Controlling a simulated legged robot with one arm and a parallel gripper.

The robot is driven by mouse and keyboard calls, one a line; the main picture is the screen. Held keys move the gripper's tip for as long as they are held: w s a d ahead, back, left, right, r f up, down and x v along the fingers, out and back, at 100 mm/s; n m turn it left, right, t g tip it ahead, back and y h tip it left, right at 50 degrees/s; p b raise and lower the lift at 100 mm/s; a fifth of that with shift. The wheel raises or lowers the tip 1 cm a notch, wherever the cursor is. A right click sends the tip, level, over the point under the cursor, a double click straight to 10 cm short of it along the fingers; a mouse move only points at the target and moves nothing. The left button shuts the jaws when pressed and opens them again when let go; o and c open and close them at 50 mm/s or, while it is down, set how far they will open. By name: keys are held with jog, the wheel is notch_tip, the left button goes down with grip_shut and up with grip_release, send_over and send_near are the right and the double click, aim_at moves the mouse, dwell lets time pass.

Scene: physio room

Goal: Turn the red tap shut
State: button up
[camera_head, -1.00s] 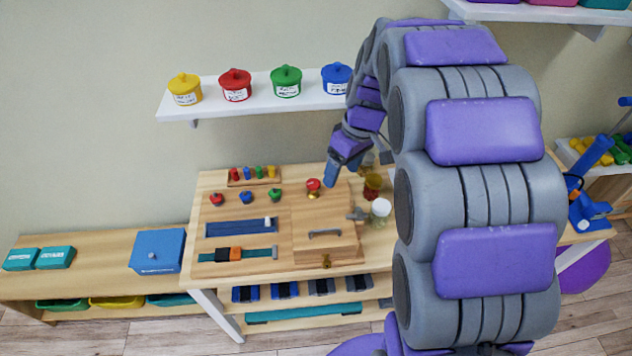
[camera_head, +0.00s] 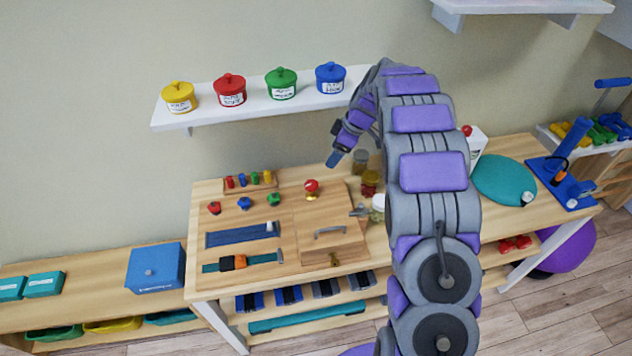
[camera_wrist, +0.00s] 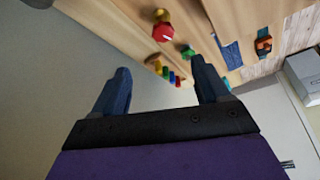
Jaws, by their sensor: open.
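The red tap (camera_head: 312,187), a red handle on a brass body, stands on the wooden board near its back edge. It also shows near the top of the wrist view (camera_wrist: 164,31). My gripper (camera_head: 332,161) is in the air above and slightly right of the tap in the head view, apart from it. In the wrist view its two dark blue fingers (camera_wrist: 160,66) are spread with nothing between them at the tips. The tap lies beyond the fingertips there. I cannot tell how far the tap is turned.
Red, blue and green knobs (camera_head: 244,203) and a peg rack (camera_head: 250,182) are left of the tap. Jars (camera_head: 369,182) and a grey metal fitting (camera_head: 359,210) are to its right. A white shelf (camera_head: 205,114) with coloured pots hangs above.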

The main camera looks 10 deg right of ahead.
jog(key=b, duration=0.1)
send_near(311, 183)
jog(key=f, duration=0.1)
jog(key=b+x, duration=0.1)
jog(key=x, duration=0.5)
jog(key=shift+f, duration=0.35)
jog(key=shift+w+a+f, duration=0.15)
jog(key=shift+a+f, duration=0.2)
jog(key=shift+a, duration=0.25)
jog(key=shift+d, duration=0.35)
jog(key=c, duration=0.6)
jog(key=shift+a, duration=0.1)
jog(key=c, duration=0.4)
jog(key=shift+c, duration=0.2)
jog(key=shift+r, duration=0.1)
